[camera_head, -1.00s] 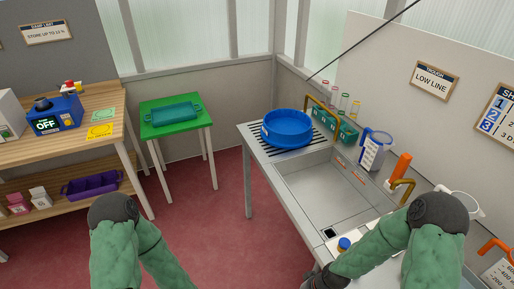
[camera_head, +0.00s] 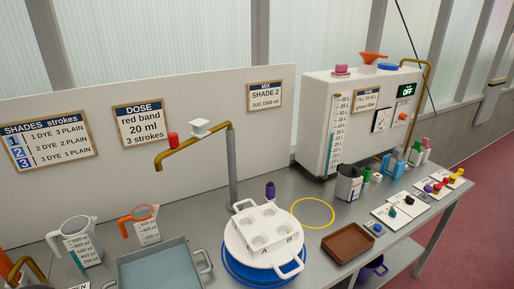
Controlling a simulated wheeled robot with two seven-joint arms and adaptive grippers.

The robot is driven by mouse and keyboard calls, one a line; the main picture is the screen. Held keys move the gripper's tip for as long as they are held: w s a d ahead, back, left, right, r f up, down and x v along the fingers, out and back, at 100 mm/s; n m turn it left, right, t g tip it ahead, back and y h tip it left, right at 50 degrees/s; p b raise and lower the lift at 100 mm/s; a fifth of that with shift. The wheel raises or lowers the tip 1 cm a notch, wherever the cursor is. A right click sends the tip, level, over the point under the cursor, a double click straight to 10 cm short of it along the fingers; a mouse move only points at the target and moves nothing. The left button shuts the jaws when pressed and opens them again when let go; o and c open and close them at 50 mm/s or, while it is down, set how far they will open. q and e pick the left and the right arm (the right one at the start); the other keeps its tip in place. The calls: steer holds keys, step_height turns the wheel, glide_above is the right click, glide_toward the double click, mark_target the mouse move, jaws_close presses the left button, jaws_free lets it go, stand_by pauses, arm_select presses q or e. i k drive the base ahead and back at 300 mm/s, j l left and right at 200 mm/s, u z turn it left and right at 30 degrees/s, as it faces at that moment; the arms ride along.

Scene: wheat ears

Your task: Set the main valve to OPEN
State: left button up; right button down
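No part marked as the main valve can be read. A brass tap pipe (camera_head: 205,138) on a grey post stands over the bench, with a white handle (camera_head: 200,128) on top and a red piece (camera_head: 173,139) near its spout. A white tank box (camera_head: 345,115) at the back right carries a small black-and-white panel (camera_head: 381,120), an orange-red knob (camera_head: 402,116) and a green display reading OFF (camera_head: 406,91). Small coloured levers (camera_head: 442,183) sit on white cards at the far right; their markings are too small to read. Neither gripper is in view.
A white two-handled tray (camera_head: 262,235) lies over a blue basin (camera_head: 245,268). A grey tray (camera_head: 160,272), measuring jugs (camera_head: 76,243), a yellow ring (camera_head: 313,213), a brown tray (camera_head: 350,243) and dark bottles (camera_head: 348,184) crowd the bench. Red floor lies to the right.

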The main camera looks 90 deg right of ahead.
mark_target(445, 181)
steer(key=z, duration=4.6)
steer(key=i+l+u, duration=0.1)
steer(key=u, duration=0.35)
steer(key=i+l+u, duration=0.1)
steer(key=u, duration=0.4)
steer(key=i+l+u, duration=0.25)
steer(key=l, duration=0.4)
steer(key=i+l+u, duration=0.1)
steer(key=i+l, duration=0.15)
steer(key=i+l+u, duration=0.1)
steer(key=l, duration=0.4)
steer(key=i+l+u, duration=0.15)
steer(key=l, duration=0.2)
steer(key=i+l+u, duration=0.1)
steer(key=l, duration=0.3)
steer(key=i+l, duration=0.1)
steer(key=l, duration=0.3)
steer(key=i+l, duration=0.15)
steer(key=l, duration=0.3)
steer(key=i+l, duration=0.1)
steer(key=l, duration=0.3)
